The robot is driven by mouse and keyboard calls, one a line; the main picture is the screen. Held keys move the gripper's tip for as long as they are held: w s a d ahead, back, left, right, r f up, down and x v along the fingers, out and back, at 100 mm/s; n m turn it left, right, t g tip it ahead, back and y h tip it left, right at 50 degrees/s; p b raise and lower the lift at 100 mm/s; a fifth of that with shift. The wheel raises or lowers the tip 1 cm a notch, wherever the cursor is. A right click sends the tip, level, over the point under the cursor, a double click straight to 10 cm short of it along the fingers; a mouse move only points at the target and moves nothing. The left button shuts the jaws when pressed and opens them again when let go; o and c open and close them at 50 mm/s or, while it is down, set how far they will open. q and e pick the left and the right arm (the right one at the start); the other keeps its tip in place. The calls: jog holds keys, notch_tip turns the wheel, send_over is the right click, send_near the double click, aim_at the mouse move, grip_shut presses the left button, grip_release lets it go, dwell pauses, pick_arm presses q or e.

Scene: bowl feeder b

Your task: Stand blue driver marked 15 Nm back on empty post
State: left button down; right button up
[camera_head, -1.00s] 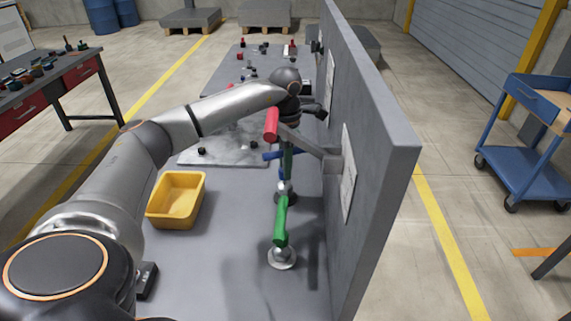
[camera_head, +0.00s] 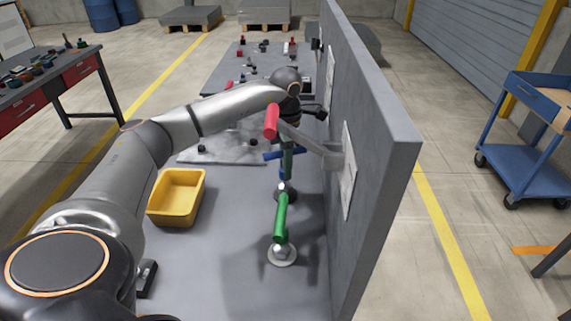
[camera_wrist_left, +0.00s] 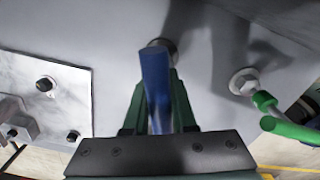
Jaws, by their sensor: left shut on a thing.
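The blue driver (camera_head: 272,156) is in my left gripper (camera_head: 286,168), whose dark green fingers are shut on it. In the left wrist view the blue driver (camera_wrist_left: 155,80) stands between the fingers (camera_wrist_left: 159,95), and its far end meets or hides part of a round post base (camera_wrist_left: 162,45). In the head view this post base (camera_head: 285,188) shows just below the driver. I cannot tell whether the driver is seated or still above it. No 15 Nm marking is readable. My right gripper is not in view.
A green driver (camera_head: 281,215) stands on the nearer post base (camera_head: 282,256). A red cylinder (camera_head: 271,121) on a grey bracket (camera_head: 312,147) overhangs close to my gripper. A grey wall panel (camera_head: 375,150) borders the right. A yellow bin (camera_head: 163,218) stands left.

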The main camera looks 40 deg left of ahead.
pick_arm(q)
jog(key=shift+f, duration=0.4)
dwell(0.6)
jog(key=c, duration=0.7)
grip_release()
jog(key=shift+o, duration=0.2)
jog(key=shift+s, duration=0.1)
notch_tip(320, 180, up, 12)
jog(key=shift+r+b, duration=0.25)
jog(key=shift+b, duration=0.1)
